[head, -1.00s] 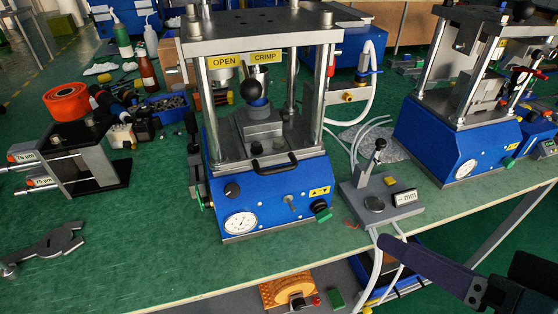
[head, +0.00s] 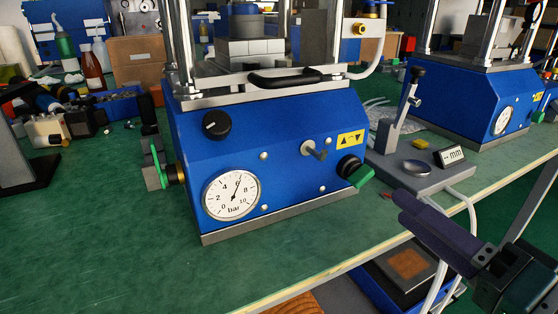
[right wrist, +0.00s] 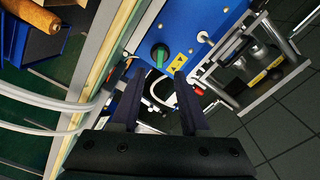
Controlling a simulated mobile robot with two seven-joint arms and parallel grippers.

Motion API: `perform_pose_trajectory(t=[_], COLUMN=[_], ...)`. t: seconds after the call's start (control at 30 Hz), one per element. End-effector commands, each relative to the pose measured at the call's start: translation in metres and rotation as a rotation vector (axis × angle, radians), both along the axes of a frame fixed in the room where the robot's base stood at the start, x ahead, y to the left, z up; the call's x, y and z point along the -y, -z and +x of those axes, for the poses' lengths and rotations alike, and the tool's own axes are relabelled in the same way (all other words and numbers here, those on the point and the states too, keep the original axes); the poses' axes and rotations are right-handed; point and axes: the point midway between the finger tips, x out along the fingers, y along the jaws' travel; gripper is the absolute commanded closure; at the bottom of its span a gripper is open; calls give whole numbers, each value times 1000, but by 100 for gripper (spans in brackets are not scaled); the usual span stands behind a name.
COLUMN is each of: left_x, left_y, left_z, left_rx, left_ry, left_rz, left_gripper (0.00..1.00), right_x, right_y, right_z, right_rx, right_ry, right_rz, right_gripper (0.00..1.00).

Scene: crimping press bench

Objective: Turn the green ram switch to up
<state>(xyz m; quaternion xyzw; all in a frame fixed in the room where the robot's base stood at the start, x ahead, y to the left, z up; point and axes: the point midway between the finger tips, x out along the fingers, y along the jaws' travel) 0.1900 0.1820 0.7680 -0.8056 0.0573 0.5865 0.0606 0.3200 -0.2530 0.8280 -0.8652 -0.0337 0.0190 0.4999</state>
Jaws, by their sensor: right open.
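The green ram switch (head: 361,176) is a green handle on a round black knob. It sits at the lower right of the blue press front, beside a yellow arrow label (head: 350,138), and its handle points down to the right in the head view. In the right wrist view the green switch (right wrist: 160,56) shows just beyond the fingertips. My right gripper (head: 402,207) is to the right of the switch, in front of the bench edge and apart from it. In the right wrist view its two dark fingers (right wrist: 155,78) are spread with nothing between them. My left gripper is not in view.
A grey measuring stand (head: 420,175) with a post is right of the press, close to my right gripper. White hoses (head: 462,215) hang over the bench edge. A metal toggle (head: 315,150), a gauge (head: 231,194) and a black knob (head: 216,124) share the press front.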

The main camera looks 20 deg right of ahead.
Motion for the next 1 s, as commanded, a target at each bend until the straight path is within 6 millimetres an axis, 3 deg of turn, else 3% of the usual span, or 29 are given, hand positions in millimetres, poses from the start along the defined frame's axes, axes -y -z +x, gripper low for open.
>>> perform_pose_trajectory(t=[0.2, 0.4, 0.77, 1.0], left_x=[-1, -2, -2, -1], left_y=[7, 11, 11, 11], left_z=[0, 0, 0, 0], left_rx=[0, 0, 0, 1], left_ry=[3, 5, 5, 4], left_rz=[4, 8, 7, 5], left_gripper=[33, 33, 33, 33], right_x=[-4, -6, -7, -7], right_y=[0, 0, 0, 0], right_z=[44, 69, 77, 77], right_rx=[4, 1, -2, -2], right_ry=[0, -1, -2, -1], right_rz=[1, 1, 0, -1], right_gripper=[55, 55, 55, 80])
